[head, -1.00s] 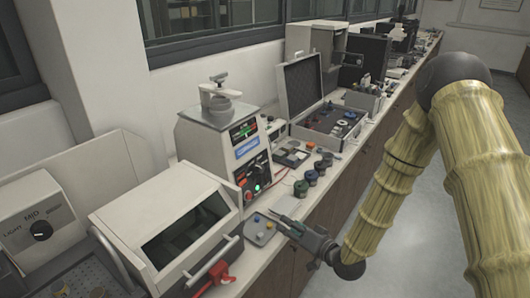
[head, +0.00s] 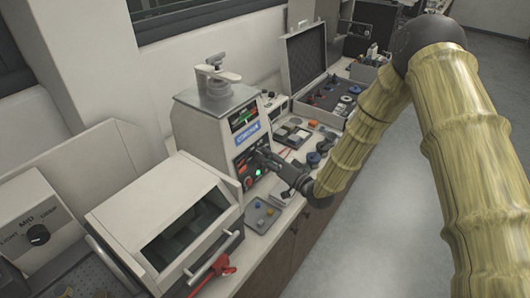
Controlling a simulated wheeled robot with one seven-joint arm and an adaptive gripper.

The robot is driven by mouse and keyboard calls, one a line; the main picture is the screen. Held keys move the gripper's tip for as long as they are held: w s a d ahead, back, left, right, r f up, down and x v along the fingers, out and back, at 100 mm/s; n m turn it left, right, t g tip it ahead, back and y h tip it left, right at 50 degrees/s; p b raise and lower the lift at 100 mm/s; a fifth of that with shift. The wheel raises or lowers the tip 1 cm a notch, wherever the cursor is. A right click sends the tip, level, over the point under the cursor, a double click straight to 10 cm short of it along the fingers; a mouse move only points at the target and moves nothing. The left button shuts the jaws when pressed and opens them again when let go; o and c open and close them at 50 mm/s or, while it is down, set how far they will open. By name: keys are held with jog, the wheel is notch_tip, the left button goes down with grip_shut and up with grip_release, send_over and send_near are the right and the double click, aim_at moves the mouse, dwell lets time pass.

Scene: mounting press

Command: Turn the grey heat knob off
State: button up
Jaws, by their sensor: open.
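The mounting press (head: 208,133) is a cream machine with a control panel (head: 244,168) on its front. A lit green light (head: 258,172) and a red control (head: 248,183) show low on the panel. My gripper (head: 263,156) is open, its fingers pointing at the upper right of this panel, very close to it. I cannot tell whether they touch it. The grey heat knob cannot be made out; my gripper covers part of the panel.
A cream cabinet (head: 160,215) with a window and a red-handled tool (head: 212,270) stand left. A small grey tray (head: 262,216) lies below my gripper. An open case (head: 307,55) and several small dark pieces lie behind it. The floor on the right is clear.

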jog(key=shift+x, duration=0.95)
jog(key=shift+s+a+r, duration=0.1)
jog(key=shift+s+r, duration=0.1)
jog(key=shift+r, duration=0.05)
jog(key=shift+c, duration=0.2)
jog(key=c, duration=1)
jog(key=shift+f, duration=0.1)
